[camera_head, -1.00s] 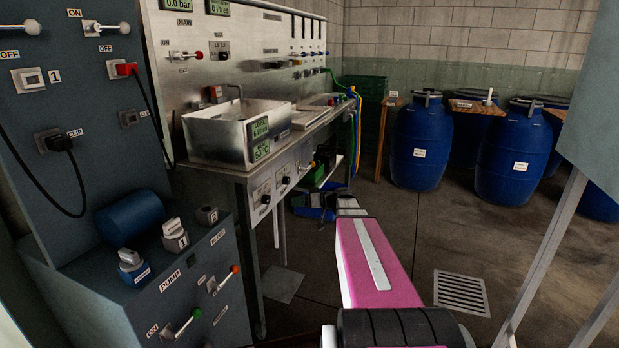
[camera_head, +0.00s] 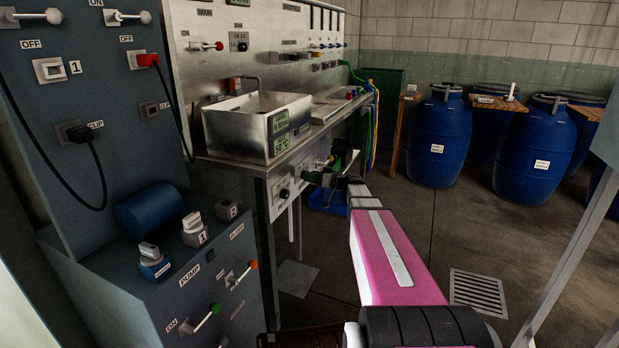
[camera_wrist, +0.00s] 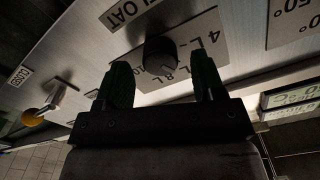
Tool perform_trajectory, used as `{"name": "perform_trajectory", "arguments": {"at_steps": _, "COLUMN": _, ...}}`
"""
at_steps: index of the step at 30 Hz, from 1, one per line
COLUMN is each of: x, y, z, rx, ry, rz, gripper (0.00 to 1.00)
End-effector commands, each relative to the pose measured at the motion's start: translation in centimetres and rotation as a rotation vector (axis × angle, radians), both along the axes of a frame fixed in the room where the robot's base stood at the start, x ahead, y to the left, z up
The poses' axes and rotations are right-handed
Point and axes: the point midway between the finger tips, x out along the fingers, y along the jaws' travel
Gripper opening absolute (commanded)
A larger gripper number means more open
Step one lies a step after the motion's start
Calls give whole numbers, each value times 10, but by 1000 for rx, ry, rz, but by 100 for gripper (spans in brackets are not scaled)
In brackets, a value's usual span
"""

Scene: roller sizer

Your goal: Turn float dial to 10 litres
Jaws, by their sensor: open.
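The float dial (camera_wrist: 160,53) is a round dark knob on a pale plate (camera_wrist: 203,50) marked in litres, with a FLOAT label (camera_wrist: 130,12) beside it in the wrist view. Markings such as 4 L and 8 L show; the others are partly covered, and I cannot tell the dial's setting. My gripper (camera_wrist: 162,82) is open, its two dark fingers pointing at the panel, one on each side just short of the knob. No clear contact shows. In the head view my gripper (camera_head: 328,180) is at the front panel under the sink bench; the dial is not clear there.
A yellow-tipped lever (camera_wrist: 35,117) with a CLOSED label is left of the dial in the wrist view. A second dial (camera_head: 284,193) sits left of my gripper in the head view. The steel sink (camera_head: 240,128) is above. Blue barrels (camera_head: 438,140) stand farther back, with open floor before them.

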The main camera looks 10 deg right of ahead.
Motion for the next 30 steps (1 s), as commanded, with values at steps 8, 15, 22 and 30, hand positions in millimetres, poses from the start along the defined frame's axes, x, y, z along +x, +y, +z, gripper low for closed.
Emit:
{"name": "perform_trajectory", "arguments": {"at_steps": 8, "x": 6, "y": 9, "z": 0, "rx": -1, "ry": 0, "rz": -2, "gripper": 63}}
{"name": "perform_trajectory", "arguments": {"at_steps": 15, "x": 6, "y": 9, "z": 0, "rx": 0, "ry": 0, "rz": -1, "gripper": 43}}
{"name": "perform_trajectory", "arguments": {"at_steps": 22, "x": 6, "y": 9, "z": 0, "rx": 0, "ry": 1, "rz": -1, "gripper": 13}}
{"name": "perform_trajectory", "arguments": {"at_steps": 30, "x": 6, "y": 9, "z": 0, "rx": 27, "ry": 42, "rz": -1, "gripper": 13}}
